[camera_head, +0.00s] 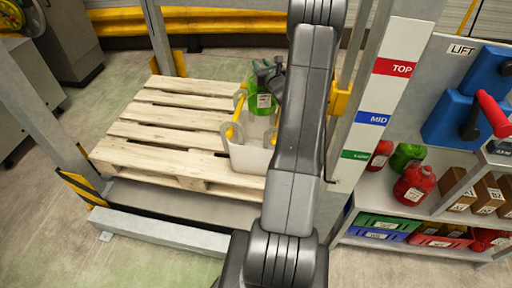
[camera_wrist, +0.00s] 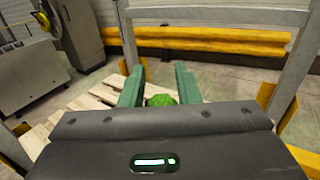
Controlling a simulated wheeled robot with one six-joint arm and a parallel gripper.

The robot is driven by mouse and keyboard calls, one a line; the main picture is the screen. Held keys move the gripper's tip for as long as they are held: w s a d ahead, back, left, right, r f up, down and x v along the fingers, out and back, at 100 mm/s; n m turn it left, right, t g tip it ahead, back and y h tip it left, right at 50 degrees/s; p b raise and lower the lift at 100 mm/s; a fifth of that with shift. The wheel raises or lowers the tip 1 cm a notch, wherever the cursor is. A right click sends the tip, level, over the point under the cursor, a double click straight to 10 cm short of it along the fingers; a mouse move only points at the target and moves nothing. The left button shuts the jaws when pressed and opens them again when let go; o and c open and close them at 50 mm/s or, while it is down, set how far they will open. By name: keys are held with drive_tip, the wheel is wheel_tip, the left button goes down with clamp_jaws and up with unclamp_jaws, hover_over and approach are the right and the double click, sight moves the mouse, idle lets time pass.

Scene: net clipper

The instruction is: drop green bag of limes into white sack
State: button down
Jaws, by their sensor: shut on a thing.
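My gripper (camera_head: 268,72) is shut on the green bag of limes (camera_head: 261,98), which hangs below the fingers with a white label on its front. The top of the green bag (camera_wrist: 161,100) also shows between the fingers in the wrist view. In the head view the bag hangs over the white sack (camera_head: 250,156), which stands on the right part of a wooden pallet. The sack has yellow and pale loops at its top. My arm hides its right side. Whether the bag touches the sack cannot be told.
The wooden pallet (camera_head: 150,131) is otherwise bare. Metal posts stand around it, one with TOP and MID labels (camera_head: 372,118). A shelf at right holds red bags (camera_head: 414,185), a green bag (camera_head: 406,156), cartons and bins. A yellow rail (camera_head: 200,20) runs behind.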

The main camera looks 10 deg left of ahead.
drive_tip(key=shift+f, duration=0.4)
drive_tip(key=c, duration=1)
unclamp_jaws()
drive_tip(key=shift+f, duration=0.1)
drive_tip(key=shift+s, duration=0.1)
drive_tip(key=b+v, duration=0.2)
drive_tip(key=v, duration=1.1)
drive_tip(key=shift+s+d+b, duration=0.25)
drive_tip(key=shift+b, duration=0.1)
drive_tip(key=shift+w, duration=0.1)
